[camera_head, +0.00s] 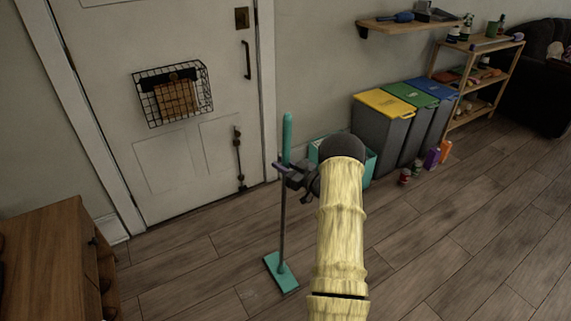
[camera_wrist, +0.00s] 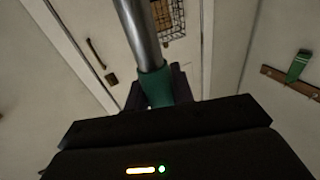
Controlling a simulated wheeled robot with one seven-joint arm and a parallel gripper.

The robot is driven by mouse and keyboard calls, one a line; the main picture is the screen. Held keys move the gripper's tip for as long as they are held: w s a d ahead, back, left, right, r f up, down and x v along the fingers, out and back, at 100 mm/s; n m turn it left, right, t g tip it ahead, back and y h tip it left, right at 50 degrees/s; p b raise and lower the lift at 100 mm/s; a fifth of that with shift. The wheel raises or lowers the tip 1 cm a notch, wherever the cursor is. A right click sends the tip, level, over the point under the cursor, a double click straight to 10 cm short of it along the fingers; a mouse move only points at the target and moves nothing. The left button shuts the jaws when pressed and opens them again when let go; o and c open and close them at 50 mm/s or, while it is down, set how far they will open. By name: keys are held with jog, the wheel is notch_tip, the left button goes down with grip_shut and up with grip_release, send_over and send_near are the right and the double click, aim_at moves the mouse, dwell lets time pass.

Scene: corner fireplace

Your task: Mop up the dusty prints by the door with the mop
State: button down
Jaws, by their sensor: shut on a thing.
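The mop (camera_head: 283,229) stands nearly upright in the head view, with a green grip at its top, a grey pole and a flat teal head (camera_head: 281,272) on the wooden floor. My gripper (camera_head: 286,170) is shut on the mop's handle near the top. In the wrist view the mop's pole and green grip (camera_wrist: 157,88) sit between the dark fingers. The white door (camera_head: 190,150) is behind the mop. A faint pale mark (camera_head: 250,294) shows on the floor left of the mop head; I cannot tell whether it is a print.
A wooden cabinet (camera_head: 45,262) stands at the lower left. A wire basket (camera_head: 174,94) hangs on the door. A teal bin (camera_head: 369,165), yellow, green and blue lidded bins (camera_head: 385,103) and small bottles and cans (camera_head: 432,158) line the wall. Floor at right is clear.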

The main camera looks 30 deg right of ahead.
jog(key=shift+a+f, duration=0.1)
jog(key=shift+a, duration=1.55)
jog(key=a+p, duration=0.1)
jog(key=a, duration=0.3)
jog(key=shift+s, duration=0.15)
jog(key=shift+a, duration=0.1)
jog(key=shift+a+r, duration=0.2)
jog(key=shift+a, duration=1.65)
